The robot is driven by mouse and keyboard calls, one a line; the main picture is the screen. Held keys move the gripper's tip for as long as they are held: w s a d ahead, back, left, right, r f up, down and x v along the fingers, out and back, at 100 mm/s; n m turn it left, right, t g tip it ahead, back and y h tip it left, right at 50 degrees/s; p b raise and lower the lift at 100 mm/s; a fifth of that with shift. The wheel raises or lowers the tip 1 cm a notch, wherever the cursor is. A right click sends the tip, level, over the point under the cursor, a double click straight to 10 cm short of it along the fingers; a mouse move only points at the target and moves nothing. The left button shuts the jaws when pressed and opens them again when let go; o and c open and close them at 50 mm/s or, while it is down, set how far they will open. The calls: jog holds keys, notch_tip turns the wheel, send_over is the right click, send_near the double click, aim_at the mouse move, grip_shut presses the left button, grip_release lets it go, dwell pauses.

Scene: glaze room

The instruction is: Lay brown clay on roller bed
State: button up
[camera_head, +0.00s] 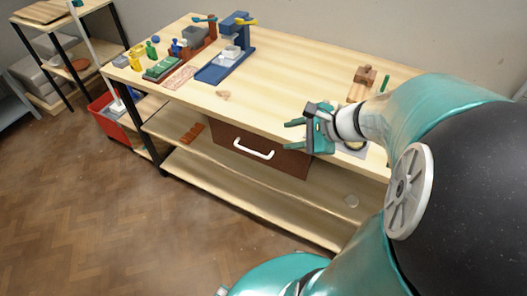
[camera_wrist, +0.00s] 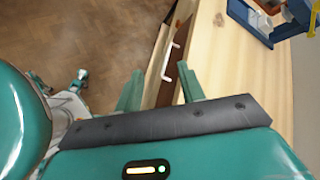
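My gripper (camera_head: 293,135) is open and empty, in front of the drawer at the workbench's front edge. Its two teal fingers stand apart in the wrist view (camera_wrist: 161,88). I cannot tell for sure which thing is the brown clay. A small tan-brown lump (camera_head: 223,95) lies on the bench top, left of my gripper, and shows in the wrist view (camera_wrist: 219,19). A reddish-brown slab (camera_head: 192,133) lies on the shelf below. A blue machine (camera_head: 218,68) with a flat bed and an upright stands at the back left; whether it is the roller bed is unclear.
The bench top (camera_head: 290,75) is clear in the middle. Small bottles and trays crowd its left end. A brown block (camera_head: 367,75) sits at the back right. A brown drawer (camera_head: 265,152) with a white handle (camera_head: 253,150) is below. A red bin (camera_head: 108,117) stands left.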

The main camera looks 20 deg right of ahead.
jog(key=s+a+r+n+g+h, duration=0.1)
jog(key=s+a+r+n+h, duration=0.1)
jog(key=a+n, duration=0.4)
jog(key=s+a+r+n+g+h, duration=0.2)
jog(key=s+a+r+n+h, duration=0.1)
jog(key=n, duration=1)
jog(key=s+a+r, duration=0.1)
jog(key=s+a, duration=0.1)
jog(key=a, duration=0.1)
jog(key=shift+s+a+r, duration=0.2)
jog(key=shift+s+r, duration=0.15)
jog(key=shift+s, duration=0.05)
jog(key=shift+o, duration=0.9)
jog(key=shift+s+r+n+h, duration=0.1)
jog(key=shift+r+n+h, duration=0.25)
jog(key=shift+n, duration=0.35)
jog(key=shift+o, duration=1)
jog(key=shift+r, duration=0.15)
jog(key=shift+d, duration=0.1)
